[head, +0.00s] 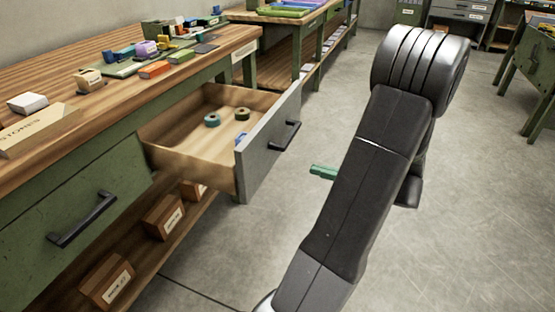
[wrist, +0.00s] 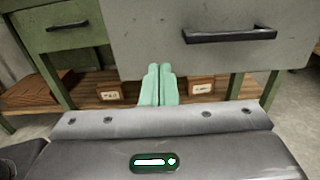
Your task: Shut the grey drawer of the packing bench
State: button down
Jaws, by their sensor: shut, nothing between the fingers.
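The grey drawer (head: 262,148) of the packing bench (head: 108,172) stands pulled far out in the head view. Its wooden inside shows rolls of tape and a small blue thing. Its dark bar handle (head: 286,135) is on the front. In the wrist view the grey drawer front (wrist: 160,45) fills the upper middle, with the handle (wrist: 230,35) to the right. My gripper (wrist: 158,72) has its green fingers together and empty, at the drawer front's lower edge. In the head view the green fingers (head: 323,172) are to the right of the drawer front; whether they touch it I cannot tell.
A green drawer with a dark handle (head: 82,219) is closed at the near left. Boxes (head: 164,216) stand on the bench's lower shelf. Small coloured items lie on the benchtop. Another bench (head: 532,75) stands at the far right. The grey floor (head: 460,240) around my arm is clear.

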aim_at(261, 156)
jog(key=b+x, duration=0.4)
jog(key=x, duration=0.8)
jog(key=shift+a+f, duration=0.15)
jog(key=shift+a, duration=0.15)
jog(key=shift+w+a, duration=0.2)
jog(key=shift+a, duration=0.35)
jog(key=shift+a, duration=0.15)
jog(key=p+x, duration=0.5)
jog(key=x, duration=2.4)
jog(key=shift+w+a, duration=0.1)
jog(key=shift+a, duration=0.35)
jog(key=shift+w+a, duration=0.1)
jog(key=shift+w, duration=0.05)
jog(key=shift+r, duration=0.25)
